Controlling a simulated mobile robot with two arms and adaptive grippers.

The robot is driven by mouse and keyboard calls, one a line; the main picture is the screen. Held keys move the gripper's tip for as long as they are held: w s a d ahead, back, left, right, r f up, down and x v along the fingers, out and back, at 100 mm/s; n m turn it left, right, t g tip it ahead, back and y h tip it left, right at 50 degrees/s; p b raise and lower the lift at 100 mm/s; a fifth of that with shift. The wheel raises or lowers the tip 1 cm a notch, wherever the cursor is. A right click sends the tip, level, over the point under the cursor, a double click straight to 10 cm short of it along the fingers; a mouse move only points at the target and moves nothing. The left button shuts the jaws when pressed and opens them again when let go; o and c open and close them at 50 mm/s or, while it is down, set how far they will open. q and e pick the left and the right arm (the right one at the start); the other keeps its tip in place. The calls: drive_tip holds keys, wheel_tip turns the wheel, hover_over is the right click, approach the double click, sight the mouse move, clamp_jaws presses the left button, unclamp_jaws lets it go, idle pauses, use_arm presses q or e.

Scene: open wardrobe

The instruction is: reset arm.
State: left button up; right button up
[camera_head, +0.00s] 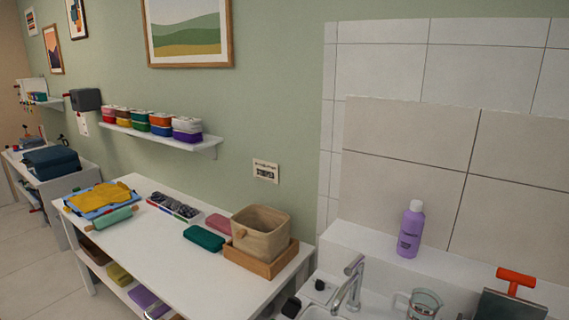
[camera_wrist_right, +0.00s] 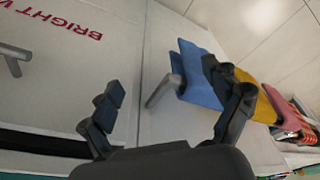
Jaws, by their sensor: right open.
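My right gripper (camera_wrist_right: 163,80) shows in the right wrist view with its two dark fingers spread wide apart. Nothing is between the fingers. Behind them is a pale panel with a grey bar handle (camera_wrist_right: 163,90). Blue cloth (camera_wrist_right: 200,75) and yellow cloth (camera_wrist_right: 258,95) lie beyond the right finger, which covers part of them. Neither gripper shows in the head view.
The head view shows a white table (camera_head: 150,240) with a woven basket (camera_head: 262,230), a wall shelf (camera_head: 165,137) with several coloured tubs, and a purple bottle (camera_head: 411,230) on a ledge behind the faucet (camera_head: 350,285). Red lettering (camera_wrist_right: 52,20) marks a pale panel.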

drive_tip(key=s+d+f+g+b, duration=0.15)
drive_tip(key=s+f, duration=0.25)
drive_tip(key=f, duration=0.7)
drive_tip(key=s+f+b, duration=0.2)
drive_tip(key=s+f, duration=0.3)
drive_tip(key=f, duration=0.6)
drive_tip(key=s+d+f+b, duration=0.1)
drive_tip(key=s+f+b, duration=0.1)
drive_tip(key=s+f, duration=0.7)
drive_tip(key=shift+s+d+f+b, duration=0.2)
drive_tip(key=shift+s+d+b, duration=0.15)
drive_tip(key=shift+s, duration=0.35)
